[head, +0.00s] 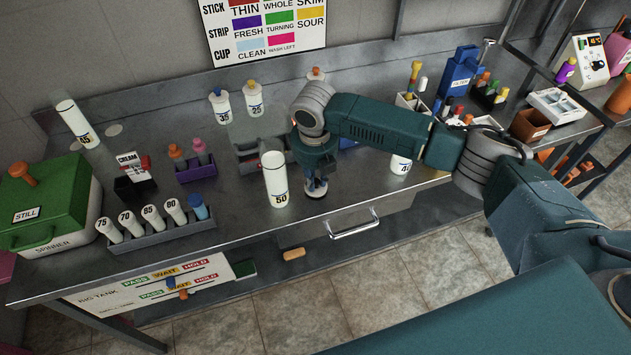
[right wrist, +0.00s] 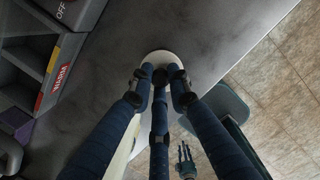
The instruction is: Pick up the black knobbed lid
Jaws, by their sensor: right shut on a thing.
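The black knobbed lid (head: 316,191) is near the counter's front edge in the head view, mostly covered by my right gripper (head: 316,183). In the right wrist view, its pale round rim (right wrist: 158,56) shows around the fingertips, with the dark knob between them. My right gripper (right wrist: 162,78) points down and is shut on the knob. I cannot tell whether the lid touches the counter or hangs just above it. A small dark fingered hand (right wrist: 187,160), apparently my left gripper, shows low in the right wrist view; its opening is unclear.
A white cylinder marked 50 (head: 276,184) stands close left of my right gripper. A grey holder (head: 251,157) is behind it. A cylinder marked 40 (head: 401,164) stands to the right, partly behind my arm. A drawer handle (head: 352,226) projects below the counter's front edge.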

